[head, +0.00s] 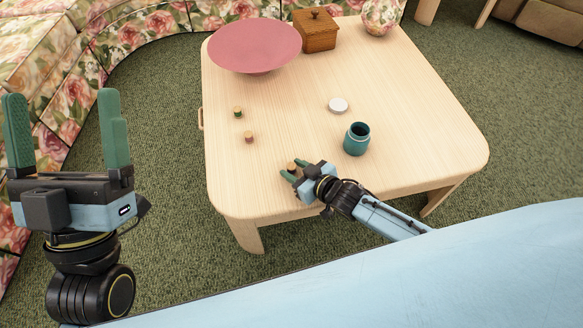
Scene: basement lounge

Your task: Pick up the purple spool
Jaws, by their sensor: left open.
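Three small spools are on or just above the pale wooden table. One with a green band (238,112) and one with a pinkish band (249,137) stand upright near its left side. A third spool (291,167) is at the fingertips of my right gripper (294,170), close to the near edge; its band is mostly hidden and its colour is unclear. I cannot tell whether the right fingers grip it. No spool shows a clearly purple colour at this size. My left gripper (62,97) is open and empty, raised left of the table, fingers pointing up.
The table (420,120) also holds a pink bowl (255,45), a wooden box (316,31), a floral vase (381,16), a white lid (338,105) and an open teal jar (356,138). The jar stands close to my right arm. A floral sofa (60,60) borders the left.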

